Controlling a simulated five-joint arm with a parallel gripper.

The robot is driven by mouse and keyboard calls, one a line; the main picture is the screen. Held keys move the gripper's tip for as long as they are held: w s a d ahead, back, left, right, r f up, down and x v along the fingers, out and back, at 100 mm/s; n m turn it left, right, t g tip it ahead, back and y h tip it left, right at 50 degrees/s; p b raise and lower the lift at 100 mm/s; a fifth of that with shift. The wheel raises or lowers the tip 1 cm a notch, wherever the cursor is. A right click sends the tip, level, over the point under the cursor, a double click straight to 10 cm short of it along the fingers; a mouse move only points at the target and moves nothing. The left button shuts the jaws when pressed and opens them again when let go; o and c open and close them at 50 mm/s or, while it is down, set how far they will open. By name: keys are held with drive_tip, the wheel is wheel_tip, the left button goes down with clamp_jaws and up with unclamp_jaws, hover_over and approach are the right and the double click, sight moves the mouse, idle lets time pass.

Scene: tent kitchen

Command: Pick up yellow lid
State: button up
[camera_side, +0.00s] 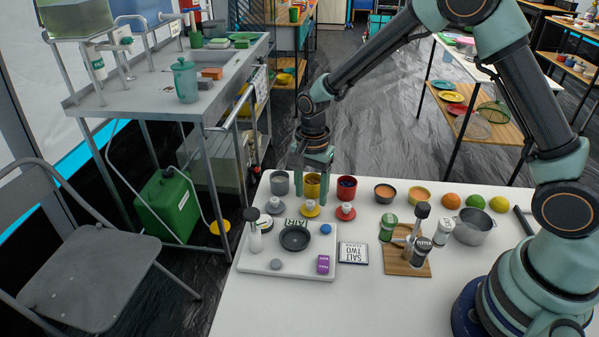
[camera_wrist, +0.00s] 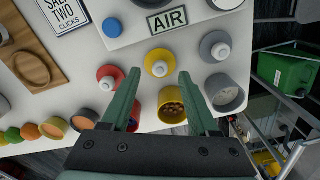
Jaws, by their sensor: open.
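The yellow lid (camera_side: 310,209) with a pale round knob lies on the white table in front of the yellow cup (camera_side: 313,187). In the wrist view the yellow lid (camera_wrist: 159,64) shows just beyond my fingertips, roughly centred between them. My gripper (camera_side: 311,172) is open and empty, pointing down above the yellow cup, apart from the lid. In the wrist view my gripper (camera_wrist: 159,76) has its two fingers spread, with the yellow cup (camera_wrist: 171,104) between them.
The red lid (camera_side: 345,212) and grey lid (camera_side: 274,206) flank the yellow one. The red cup (camera_side: 346,188) and grey cup (camera_side: 279,183) stand behind. A white tray (camera_side: 255,266) with a dark bowl (camera_side: 295,239) and an AIR sign (camera_wrist: 167,20) lies close in front.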

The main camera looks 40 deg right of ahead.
drive_tip(key=shift+f, duration=1.15)
clamp_jaws()
wheel_tip(320, 180, up, 19)
hover_over(311, 201)
drive_tip(key=w+d, duration=0.5)
wheel_tip(311, 201, down, 8)
drive_tip(key=shift+s+a+f, duration=0.1)
drive_tip(key=shift+f, duration=1.35)
drive_tip(key=shift+s+a+f, duration=0.1)
drive_tip(key=shift+f, duration=1.35)
